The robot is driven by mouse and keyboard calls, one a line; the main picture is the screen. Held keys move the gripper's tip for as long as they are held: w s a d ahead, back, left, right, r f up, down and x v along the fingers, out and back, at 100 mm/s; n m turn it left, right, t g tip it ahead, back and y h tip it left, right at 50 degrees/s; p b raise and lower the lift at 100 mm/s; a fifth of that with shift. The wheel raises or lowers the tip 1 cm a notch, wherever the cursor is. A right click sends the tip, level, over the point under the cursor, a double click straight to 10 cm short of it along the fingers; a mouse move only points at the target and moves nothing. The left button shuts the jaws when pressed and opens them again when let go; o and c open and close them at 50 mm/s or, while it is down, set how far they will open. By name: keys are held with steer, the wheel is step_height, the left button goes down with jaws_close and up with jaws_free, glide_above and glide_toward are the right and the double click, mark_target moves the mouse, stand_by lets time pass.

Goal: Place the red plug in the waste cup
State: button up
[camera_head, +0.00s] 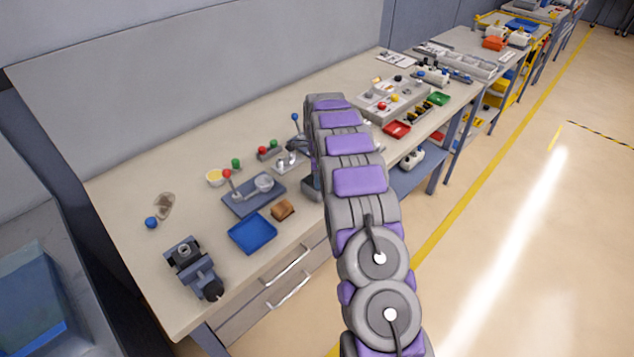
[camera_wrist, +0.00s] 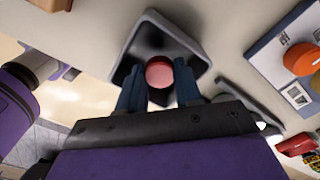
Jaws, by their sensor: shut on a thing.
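In the wrist view, my gripper (camera_wrist: 159,80) is shut on the red plug (camera_wrist: 159,71), whose round end shows between the two dark fingers. A dark grey, square-rimmed cup (camera_wrist: 165,20), which looks like the waste cup, lies behind the plug in the picture. The plug overlaps the cup's opening in this view; I cannot tell its height above the rim or whether it is inside. In the head view, my arm hides the gripper and plug. A grey form (camera_head: 311,187) at the bench's front edge is partly hidden by my arm; I cannot tell if it is the cup.
The bench (camera_head: 130,195) holds a blue tray (camera_head: 252,234), a brown block (camera_head: 283,209), a vise-like device (camera_head: 193,267) and a blue ball (camera_head: 151,222). A red tray (camera_head: 397,130) lies farther right. Open floor is right of the bench.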

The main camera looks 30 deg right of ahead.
steer(key=shift+d+f, duration=0.25)
steer(key=shift+f, duration=0.5)
steer(key=shift+d, duration=0.1)
steer(key=shift+a, duration=0.5)
steer(key=o, duration=0.8)
steer(key=shift+a, duration=0.4)
steer(key=shift+d+r, duration=0.15)
steer(key=shift+d, duration=0.35)
